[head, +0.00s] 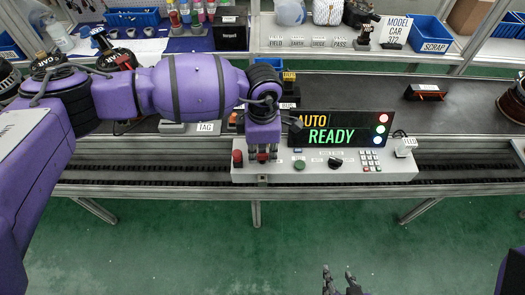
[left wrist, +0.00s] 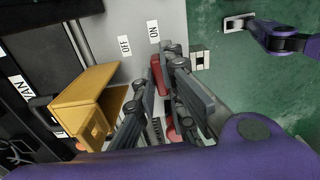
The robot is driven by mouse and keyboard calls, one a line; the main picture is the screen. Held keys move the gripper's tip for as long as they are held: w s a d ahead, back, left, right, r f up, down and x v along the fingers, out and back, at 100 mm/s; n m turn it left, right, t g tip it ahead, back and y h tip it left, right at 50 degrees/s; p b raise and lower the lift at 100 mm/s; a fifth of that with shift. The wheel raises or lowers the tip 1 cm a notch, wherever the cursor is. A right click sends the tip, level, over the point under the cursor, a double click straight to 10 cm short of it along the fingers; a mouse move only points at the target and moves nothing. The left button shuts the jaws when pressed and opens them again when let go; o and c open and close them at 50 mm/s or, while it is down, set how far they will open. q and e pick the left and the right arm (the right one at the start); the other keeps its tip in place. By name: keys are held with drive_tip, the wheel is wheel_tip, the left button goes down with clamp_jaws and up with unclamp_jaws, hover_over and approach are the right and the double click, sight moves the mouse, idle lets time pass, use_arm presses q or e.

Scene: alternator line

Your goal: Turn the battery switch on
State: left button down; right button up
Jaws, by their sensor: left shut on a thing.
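The battery switch has a red lever (left wrist: 161,76), seen in the left wrist view between the fingers of my left gripper (left wrist: 167,62). The gripper is shut on it. An ON label (left wrist: 153,31) and an OFF label (left wrist: 125,45) lie just beyond the fingertips. The lever shows nearer the ON label, but I cannot tell its exact setting. In the head view my left gripper (head: 262,157) points down at the left end of the grey control panel (head: 400,169) and mostly hides the switch. My right gripper (head: 340,282) is open and empty, low over the green floor.
A red mushroom button (head: 237,158) stands just left of the left gripper. A green button (head: 299,164) and black knob (head: 335,162) are to its right. A display (head: 345,128) behind reads AUTO READY.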

sight(262, 155)
use_arm(q)
drive_tip(key=shift+m, duration=0.4)
drive_tip(key=c, duration=1.8)
unclamp_jaws()
drive_tip(key=shift+r, duration=0.1)
wheel_tip(262, 155, up, 12)
drive_tip(key=shift+f, duration=0.1)
